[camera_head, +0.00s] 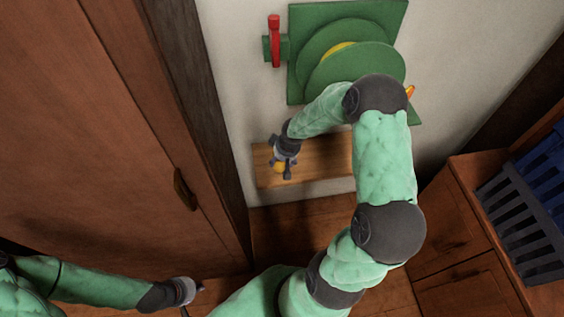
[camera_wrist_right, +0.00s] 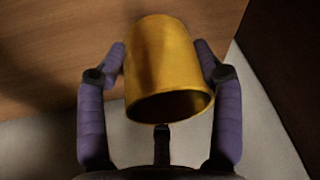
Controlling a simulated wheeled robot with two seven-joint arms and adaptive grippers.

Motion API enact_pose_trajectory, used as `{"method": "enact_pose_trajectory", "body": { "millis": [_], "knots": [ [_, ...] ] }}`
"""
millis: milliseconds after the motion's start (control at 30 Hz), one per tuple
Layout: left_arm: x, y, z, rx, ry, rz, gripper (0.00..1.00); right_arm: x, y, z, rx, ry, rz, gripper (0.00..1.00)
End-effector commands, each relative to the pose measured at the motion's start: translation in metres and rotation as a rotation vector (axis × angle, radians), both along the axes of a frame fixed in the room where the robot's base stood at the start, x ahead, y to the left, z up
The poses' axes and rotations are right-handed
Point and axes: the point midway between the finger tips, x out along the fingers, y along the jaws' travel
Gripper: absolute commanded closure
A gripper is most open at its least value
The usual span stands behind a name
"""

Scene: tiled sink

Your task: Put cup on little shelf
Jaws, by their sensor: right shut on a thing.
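A yellow-gold cup (camera_wrist_right: 168,62) is between the two fingers of my right gripper (camera_wrist_right: 165,75) in the right wrist view. Its open rim faces the wrist camera. In the head view the cup (camera_head: 279,168) is a small yellow patch, mostly hidden by my right gripper (camera_head: 284,160). The gripper is shut on it over the left part of the little wooden shelf (camera_head: 325,160). The shelf surface (camera_wrist_right: 50,50) lies behind the cup in the wrist view. I cannot tell whether the cup touches it. My left gripper (camera_head: 194,300) is low at left, away from the shelf, its fingers unclear.
A green wall device (camera_head: 365,60) with round discs and a red handle (camera_head: 274,40) is above the shelf. A brown wooden door (camera_head: 90,130) stands left. A cabinet (camera_head: 450,220) with a dark slatted crate (camera_head: 525,210) is at right. The shelf's right part is bare.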

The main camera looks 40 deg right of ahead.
Motion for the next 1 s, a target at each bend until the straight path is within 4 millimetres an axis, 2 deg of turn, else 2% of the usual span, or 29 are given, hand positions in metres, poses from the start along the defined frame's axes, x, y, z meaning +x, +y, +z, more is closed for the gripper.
{"method": "enact_pose_trajectory", "body": {
  "millis": [33, 100, 467, 500, 567, 1000],
  "knots": [
    [-0.0002, 0.0, -0.008, 0.0, 0.0, 0.0, 1.0, 0.0, -0.0003, -0.0096, 0.0, 0.0, 0.0, 0.66],
    [-0.0001, 0.0, -0.0096, 0.0, 0.0, 0.0, 1.0, 0.0001, -0.0005, -0.0123, 0.0, -0.001, -0.001, 0.66],
    [0.0, 0.0, -0.011, 0.0, 0.0, 0.0, 1.0, 0.0004, -0.0005, -0.0134, -0.001, -0.002, -0.001, 0.66],
    [-0.0001, 0.0, -0.01, 0.0, 0.0, 0.0, 1.0, 0.0002, -0.0004, -0.0124, 0.0, -0.002, 0.0, 0.22],
    [-0.0001, 0.0, -0.0097, 0.0, 0.0, 0.0, 1.0, 0.0003, -0.0004, -0.0122, 0.0, -0.002, 0.0, 0.09],
    [0.0, 0.0, -0.0063, 0.0, 0.0, 0.0, 1.0, 0.0003, -0.0005, -0.0088, -0.001, -0.002, 0.0, 0.09]
  ]
}}
